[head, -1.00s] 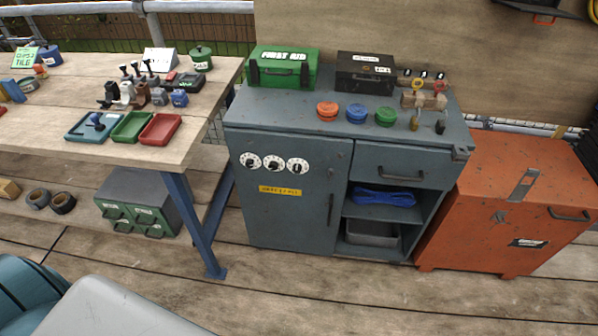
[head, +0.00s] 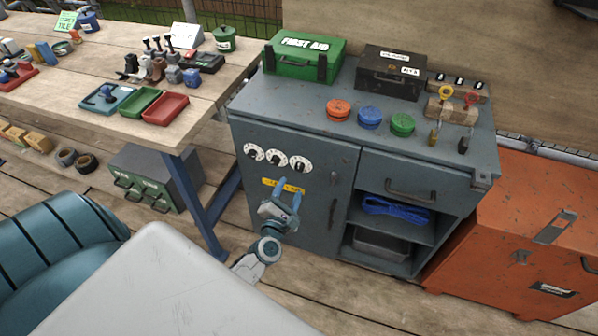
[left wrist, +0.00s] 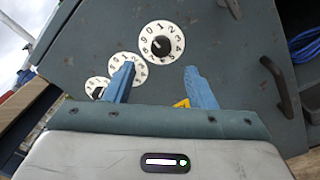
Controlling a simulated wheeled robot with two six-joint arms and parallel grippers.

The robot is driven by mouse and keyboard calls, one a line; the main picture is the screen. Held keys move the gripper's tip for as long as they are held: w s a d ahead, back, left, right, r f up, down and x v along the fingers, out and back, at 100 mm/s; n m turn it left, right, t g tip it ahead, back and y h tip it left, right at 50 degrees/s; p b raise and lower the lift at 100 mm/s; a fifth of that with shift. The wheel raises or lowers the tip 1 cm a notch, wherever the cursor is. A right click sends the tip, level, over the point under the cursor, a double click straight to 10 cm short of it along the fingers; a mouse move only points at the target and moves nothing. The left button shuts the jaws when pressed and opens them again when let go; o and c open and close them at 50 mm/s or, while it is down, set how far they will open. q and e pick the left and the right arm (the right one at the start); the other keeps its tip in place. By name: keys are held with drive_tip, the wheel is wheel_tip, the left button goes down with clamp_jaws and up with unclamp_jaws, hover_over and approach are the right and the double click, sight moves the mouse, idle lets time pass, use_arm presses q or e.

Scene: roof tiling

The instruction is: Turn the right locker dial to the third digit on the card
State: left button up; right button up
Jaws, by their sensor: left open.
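The right locker dial (head: 300,163) is a white disc with black digits and a dark knob. It is the rightmost of three dials on the grey locker door (head: 312,212). In the left wrist view the right dial (left wrist: 161,42) shows just beyond the fingertips, with digits such as 9, 0, 1, 2 and 3 around it; I cannot tell its setting. My left gripper (head: 289,186) is open and empty before the door, a little below the dial and apart from it. Its blue fingers (left wrist: 158,67) also show in the wrist view. My right gripper is out of view. No card is readable.
The middle dial (head: 276,158) and left dial (head: 253,152) sit close beside the right one. A yellow label (head: 270,182) is below them, partly hidden by my gripper. The door handle (head: 332,211) stands out at right. A wooden workbench (head: 215,85) is at left.

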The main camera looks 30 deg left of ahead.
sight(299, 169)
use_arm(q)
drive_tip(key=x, duration=0.7)
drive_tip(key=shift+w+f, duration=0.1)
drive_tip(key=shift+w, duration=0.2)
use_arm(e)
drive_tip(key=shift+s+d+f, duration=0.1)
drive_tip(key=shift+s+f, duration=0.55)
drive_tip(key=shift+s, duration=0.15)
use_arm(q)
drive_tip(key=c, duration=1)
drive_tip(key=shift+p, duration=0.3)
